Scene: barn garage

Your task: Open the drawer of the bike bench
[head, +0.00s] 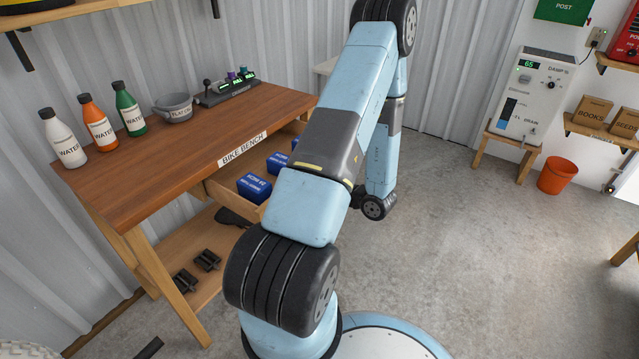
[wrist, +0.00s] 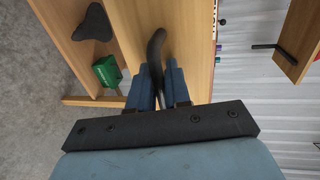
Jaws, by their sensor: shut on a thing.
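The bike bench (head: 150,140) stands at the left in the head view, with a label on its front edge. Its drawer (head: 222,196) is out from under the top, and several blue boxes (head: 254,187) show inside. My arm covers part of the drawer and its front in the head view. In the wrist view, my gripper (wrist: 158,68) is shut on the dark curved handle (wrist: 156,45), which stands on the wooden drawer front (wrist: 190,25). My gripper is hidden in the head view.
Three bottles (head: 100,127), a grey bowl (head: 175,107) and a control box (head: 228,88) stand on the bench top. A black saddle (head: 233,217) and pedals (head: 197,270) lie on the lower shelf. A green object (wrist: 107,71) shows in the wrist view.

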